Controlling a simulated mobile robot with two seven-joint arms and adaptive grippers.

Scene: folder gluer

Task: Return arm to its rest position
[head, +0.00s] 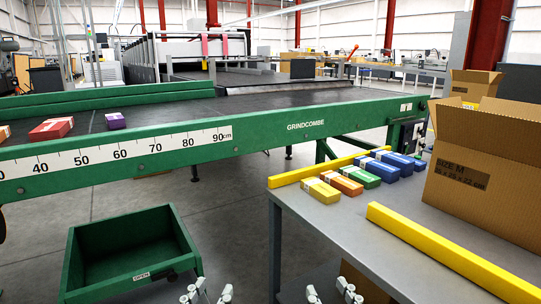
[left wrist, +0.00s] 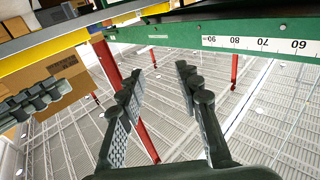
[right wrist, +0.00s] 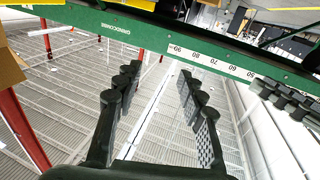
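My left gripper (head: 208,292) shows at the bottom edge of the head view, right of the green bin. Its two fingers stand apart in the left wrist view (left wrist: 157,80), with nothing between them. My right gripper (head: 332,292) shows at the bottom edge of the head view, in front of the grey table. Its fingers also stand apart and empty in the right wrist view (right wrist: 157,78). Both grippers touch nothing that I can see. Most of both arms is out of the head view.
A green conveyor (head: 265,129) with a centimetre scale crosses ahead, carrying several small cartons. A green bin (head: 132,270) stands below it at left. The grey table (head: 330,229) at right holds several coloured cartons, yellow rails (head: 450,252) and an open cardboard box (head: 480,180).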

